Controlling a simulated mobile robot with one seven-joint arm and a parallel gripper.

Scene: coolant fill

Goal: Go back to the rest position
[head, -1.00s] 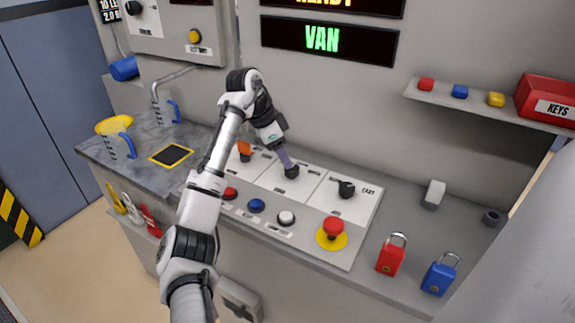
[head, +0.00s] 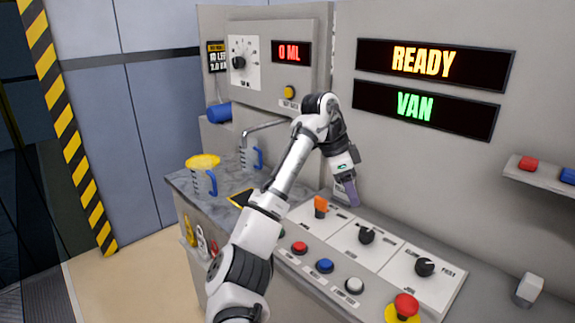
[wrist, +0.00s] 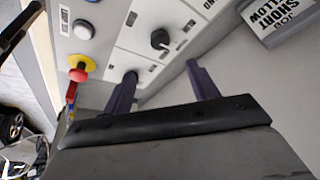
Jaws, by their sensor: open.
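My gripper (head: 348,195) is in the head view, above the rear of the control panel (head: 335,222). It is a short way up and behind the black middle knob (head: 366,236) and does not touch it. In the wrist view its two dark purple fingers (wrist: 163,85) stand wide apart with nothing between them. A black knob (wrist: 160,39) shows beyond the fingers; I cannot tell for certain which one it is. My arm reaches up from the bottom of the head view and bends down at the wrist.
The panel also has an orange switch (head: 320,206), a right black knob (head: 425,267), several buttons and a red emergency stop (head: 405,305). Jugs stand at left, one with a yellow funnel (head: 203,161). Signs read READY and VAN. A shelf (head: 545,179) juts out at right.

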